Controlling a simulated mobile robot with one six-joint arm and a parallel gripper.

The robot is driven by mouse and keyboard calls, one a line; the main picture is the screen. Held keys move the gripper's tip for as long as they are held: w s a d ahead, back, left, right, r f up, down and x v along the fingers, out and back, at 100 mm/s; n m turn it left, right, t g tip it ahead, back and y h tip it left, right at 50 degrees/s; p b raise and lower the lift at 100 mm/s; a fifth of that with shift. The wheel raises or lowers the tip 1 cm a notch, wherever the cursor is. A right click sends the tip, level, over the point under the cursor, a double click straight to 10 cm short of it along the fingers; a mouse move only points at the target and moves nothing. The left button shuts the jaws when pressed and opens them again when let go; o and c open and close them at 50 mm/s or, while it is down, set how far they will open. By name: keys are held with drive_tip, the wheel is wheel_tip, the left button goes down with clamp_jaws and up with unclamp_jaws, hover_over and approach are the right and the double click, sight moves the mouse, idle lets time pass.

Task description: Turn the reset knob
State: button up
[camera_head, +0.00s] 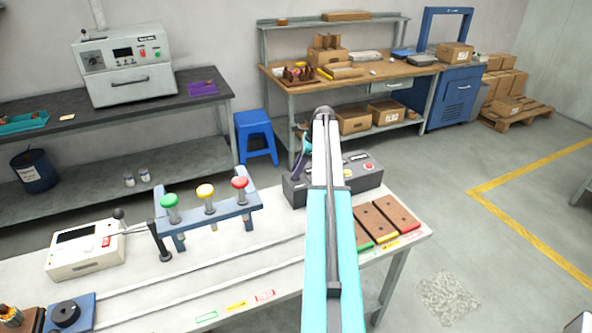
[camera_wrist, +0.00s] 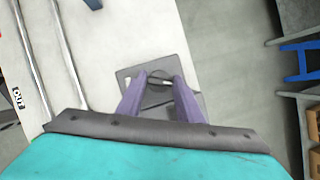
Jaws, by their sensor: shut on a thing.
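A dark grey control box (camera_head: 365,182) stands at the back right of the white workbench, with a red button (camera_head: 369,167) on its right part. In the wrist view the box (camera_wrist: 126,78) lies below my gripper (camera_wrist: 159,78). The two purple fingers stand on either side of a dark round knob (camera_wrist: 158,75) on the box's top and are shut on it. In the head view my arm covers the middle of the box and the knob is hidden. One purple finger (camera_head: 301,166) shows left of the arm.
Brown blocks (camera_head: 384,218) with coloured edges lie just right of my arm. A blue rack (camera_head: 238,212) with green, yellow and red-topped pins stands to the left. A white device (camera_head: 86,255) with a lever is farther left.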

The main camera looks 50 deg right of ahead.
drive_tip(key=n, duration=0.2)
drive_tip(key=n+g, duration=0.1)
drive_tip(key=n, duration=0.2)
drive_tip(key=shift+w+d+g+y, duration=0.2)
drive_tip(key=shift+g+y, duration=0.1)
drive_tip(key=shift+y, duration=0.1)
drive_tip(key=shift+r, duration=0.1)
drive_tip(key=o, duration=1.1)
drive_tip(key=p+v, duration=0.1)
drive_tip(key=v, duration=1.2)
drive_tip(key=shift+d+r, duration=0.2)
drive_tip(key=shift+r, duration=0.05)
